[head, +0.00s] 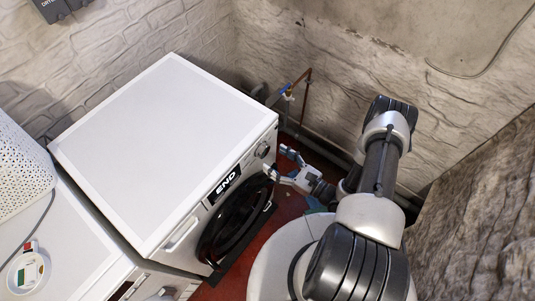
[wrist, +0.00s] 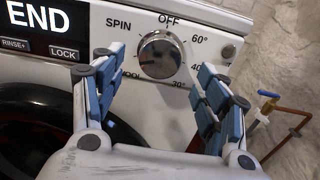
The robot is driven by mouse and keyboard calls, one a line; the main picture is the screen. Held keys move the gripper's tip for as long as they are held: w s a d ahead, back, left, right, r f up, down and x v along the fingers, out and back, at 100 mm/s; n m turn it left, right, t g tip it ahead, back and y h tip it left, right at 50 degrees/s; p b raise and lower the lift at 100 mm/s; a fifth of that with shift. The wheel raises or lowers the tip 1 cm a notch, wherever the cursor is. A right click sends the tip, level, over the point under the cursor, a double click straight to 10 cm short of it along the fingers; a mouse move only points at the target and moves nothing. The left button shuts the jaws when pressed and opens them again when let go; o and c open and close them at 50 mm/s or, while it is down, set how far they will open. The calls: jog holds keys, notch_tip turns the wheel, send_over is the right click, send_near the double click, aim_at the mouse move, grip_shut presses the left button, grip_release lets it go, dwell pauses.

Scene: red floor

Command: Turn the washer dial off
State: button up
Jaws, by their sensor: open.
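The washer (head: 150,150) is white, with a round silver dial (wrist: 160,55) at the right end of its front panel. The dial also shows in the head view (head: 263,149). Printed around it are SPIN, OFF, 60°, 30° and partly covered labels; OFF is at the top. I cannot tell for sure which label the dial points to. My gripper (head: 277,162) is open in front of the panel. In the wrist view its blue-padded fingers stand left and right of the dial, with clear space between them and no visible contact.
The washer's display (wrist: 38,18) reads END, with RINSE+ and LOCK buttons below it. The dark round door (head: 232,228) is below the panel. A copper pipe with a blue-handled tap (head: 288,93) is on the wall beyond. A rough wall (head: 480,210) stands close on the right.

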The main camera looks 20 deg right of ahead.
aim_at(266, 153)
jog(key=shift+x, duration=2.2)
jog(key=c, duration=1)
